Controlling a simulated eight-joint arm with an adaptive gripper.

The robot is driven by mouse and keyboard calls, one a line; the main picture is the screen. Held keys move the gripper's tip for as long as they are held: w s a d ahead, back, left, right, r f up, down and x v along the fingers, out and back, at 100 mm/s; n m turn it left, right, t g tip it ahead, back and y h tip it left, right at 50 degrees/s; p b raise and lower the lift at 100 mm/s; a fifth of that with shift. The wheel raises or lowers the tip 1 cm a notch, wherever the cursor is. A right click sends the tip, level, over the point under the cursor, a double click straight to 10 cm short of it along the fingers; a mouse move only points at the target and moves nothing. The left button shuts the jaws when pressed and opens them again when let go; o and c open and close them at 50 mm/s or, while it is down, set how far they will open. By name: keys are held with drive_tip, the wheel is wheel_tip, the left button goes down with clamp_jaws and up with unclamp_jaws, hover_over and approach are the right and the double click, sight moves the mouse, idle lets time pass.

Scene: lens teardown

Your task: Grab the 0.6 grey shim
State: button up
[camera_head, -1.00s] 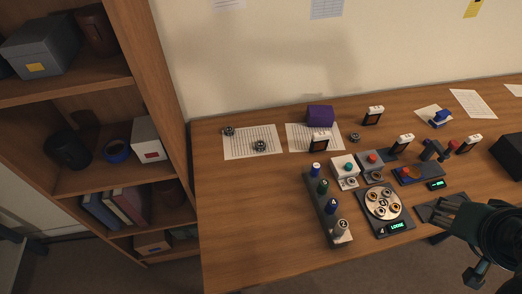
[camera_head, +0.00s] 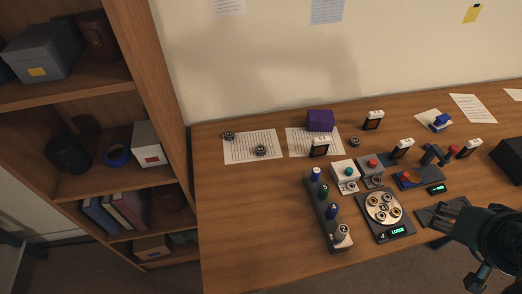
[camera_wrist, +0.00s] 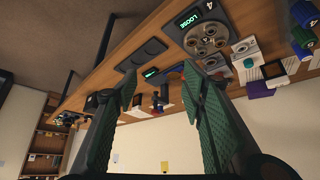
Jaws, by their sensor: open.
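I cannot pick out the 0.6 grey shim for certain; no shim label is readable. Small dark-grey ringed parts lie on the left paper, one at its far corner (camera_head: 229,135) and one near its right edge (camera_head: 261,150). A similar part (camera_head: 355,141) lies on bare wood further right. My gripper (camera_wrist: 158,92) is open and empty in the wrist view. In the head view it is at the right, above the table's front edge.
A round silver plate (camera_head: 384,207) with several brass-rimmed rings sits on a base reading "LOOSE". A rack (camera_head: 333,228) of coloured, capped cylinders stands left of it. A purple box (camera_head: 320,121) stands at the back. The table's left front is clear. A bookshelf (camera_head: 162,70) stands left.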

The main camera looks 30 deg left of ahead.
drive_tip(key=w+a+r+n+g+y+p, duration=0.15)
drive_tip(key=w+a+r+n+p, duration=0.25)
drive_tip(key=w+a, duration=0.5)
drive_tip(key=n+g+h+p, duration=0.2)
drive_tip(key=n+g+p, duration=0.4)
drive_tip(key=n+p, duration=0.5)
hover_over(261, 148)
drive_tip(key=shift+n+t+y, duration=0.25)
drive_tip(key=shift+n, duration=0.35)
drive_tip(key=f, duration=0.8)
drive_tip(key=f+b, duration=0.1)
drive_tip(key=f, duration=0.3)
drive_tip(key=shift+w+d+f, duration=0.15)
drive_tip(key=shift+d+f, duration=0.1)
drive_tip(key=shift+f, duration=0.05)
drive_tip(key=shift+s+a+f, duration=0.2)
drive_tip(key=shift+a+f, duration=0.05)
drive_tip(key=shift+a, duration=0.05)
drive_tip(key=shift+f, duration=1.3)
